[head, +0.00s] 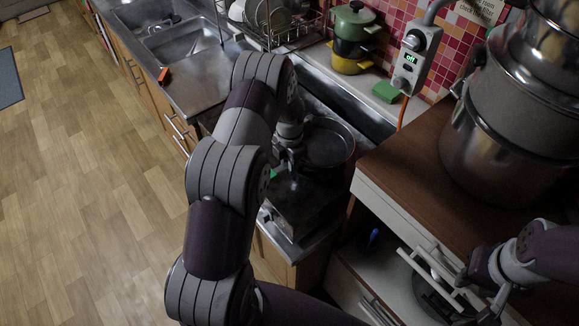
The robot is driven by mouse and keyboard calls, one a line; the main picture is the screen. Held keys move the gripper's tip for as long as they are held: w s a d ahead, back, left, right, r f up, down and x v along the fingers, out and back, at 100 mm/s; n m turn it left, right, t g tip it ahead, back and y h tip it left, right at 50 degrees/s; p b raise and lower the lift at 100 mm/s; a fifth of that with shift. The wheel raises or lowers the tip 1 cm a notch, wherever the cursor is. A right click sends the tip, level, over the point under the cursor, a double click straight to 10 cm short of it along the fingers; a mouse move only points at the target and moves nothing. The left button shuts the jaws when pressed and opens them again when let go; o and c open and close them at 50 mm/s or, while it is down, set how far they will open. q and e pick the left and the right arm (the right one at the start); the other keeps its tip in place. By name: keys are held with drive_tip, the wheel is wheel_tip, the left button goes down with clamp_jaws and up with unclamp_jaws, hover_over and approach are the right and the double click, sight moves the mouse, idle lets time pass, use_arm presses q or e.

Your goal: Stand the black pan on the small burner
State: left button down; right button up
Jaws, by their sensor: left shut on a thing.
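The black pan (329,143) is a dark round pan near the middle of the head view, above or on the dark cooker (296,212). My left gripper (288,156) is at the pan's left side, shut, apparently on its handle, which is mostly hidden by the gripper and arm. The small burner cannot be made out; my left arm and the pan cover much of the cooker. I cannot tell whether the pan touches a burner. My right gripper (470,283) is at the lower right, by the white cabinet front; its fingers are unclear.
A brown wooden top (410,160) with large steel pots (505,140) stands at the right. Behind are stacked coloured pots (352,38), a green sponge (386,92) and a hanging socket box (416,60). The sink (180,42) is at the upper left. Open floor lies left.

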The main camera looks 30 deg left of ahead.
use_arm(q)
drive_tip(key=shift+w, duration=0.3)
drive_tip(key=shift+s+f+b, duration=0.2)
drive_tip(key=shift+f+b, duration=0.1)
drive_tip(key=shift+f, duration=0.2)
drive_tip(key=c, duration=0.9)
unclamp_jaws()
